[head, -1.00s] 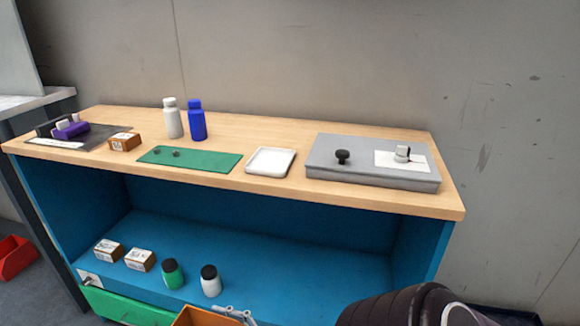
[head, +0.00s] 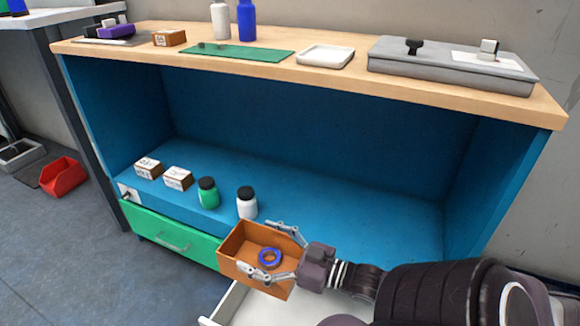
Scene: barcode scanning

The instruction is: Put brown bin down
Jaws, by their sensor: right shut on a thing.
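The brown bin (head: 233,250) is an open-topped orange-brown box with a blue ring (head: 270,257) lying inside. My right gripper (head: 272,254) comes in from the right and is shut on the bin, with one finger along its far side and one along its near side. The bin is held in front of the blue shelf, above an open white drawer (head: 262,307). Its underside is hidden. My left gripper is not in view.
The blue shelf (head: 330,205) holds two small boxes (head: 177,179), a green jar (head: 208,194) and a white jar (head: 246,203) at its left. The shelf's right part is clear. A green drawer (head: 178,240) is shut below. A red bin (head: 63,177) stands on the floor.

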